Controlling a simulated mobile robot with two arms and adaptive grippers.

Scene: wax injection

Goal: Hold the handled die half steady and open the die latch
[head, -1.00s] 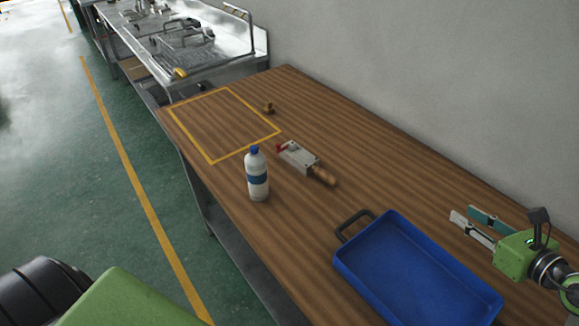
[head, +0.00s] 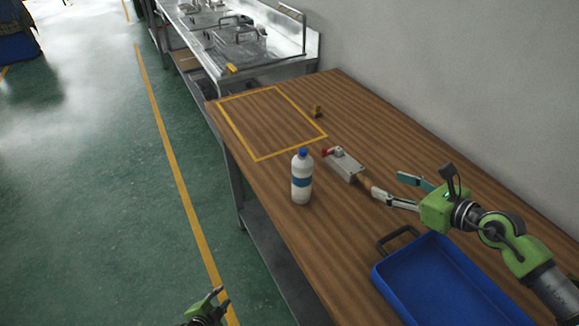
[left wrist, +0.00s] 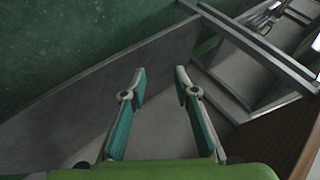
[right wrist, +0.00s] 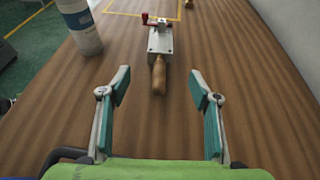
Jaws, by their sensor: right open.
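The die (head: 345,165) is a grey metal block lying on the wooden table, with a red latch (head: 326,153) at its far end and a wooden handle (right wrist: 159,76) at its near end. My right gripper (head: 393,188) is open and empty over the table, near the handle end. In the right wrist view the die (right wrist: 160,40) lies ahead, with the handle pointing back between the open fingers (right wrist: 160,85). My left gripper (head: 219,294) is low beside the table, over the floor. In the left wrist view its fingers (left wrist: 159,80) are apart with nothing between them.
A white bottle with a blue cap (head: 302,178) stands left of the die. A blue tray (head: 446,290) lies on the near table. A yellow outlined square (head: 257,158) and a small brass piece (head: 317,111) are farther back. A metal sink bench (head: 270,68) stands beyond.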

